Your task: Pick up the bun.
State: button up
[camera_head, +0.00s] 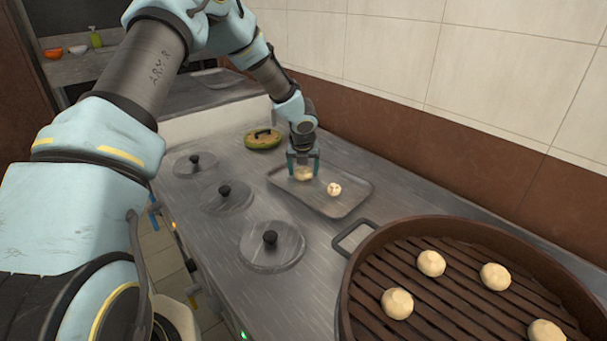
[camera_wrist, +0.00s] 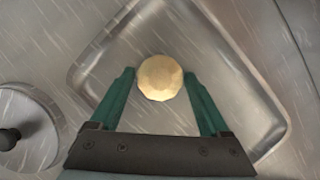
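A pale round bun (camera_head: 303,174) sits at the far end of a shallow metal tray (camera_head: 350,208) on the steel counter. My gripper (camera_head: 303,168) points down over it, with a finger on either side. In the wrist view the bun (camera_wrist: 160,77) lies between the tips of my green fingers (camera_wrist: 160,82). Narrow gaps seem to show on both sides, so the gripper looks open around the bun. A second bun (camera_head: 334,189) lies on the tray, nearer and to the right; I cannot see it in the wrist view.
Several round knobbed lids (camera_head: 270,247) line the left of the counter. A green oval object (camera_head: 263,139) lies behind. A tiled wall rises at right.

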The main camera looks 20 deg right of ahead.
jog(key=c, duration=1)
jog(key=shift+r, duration=0.1)
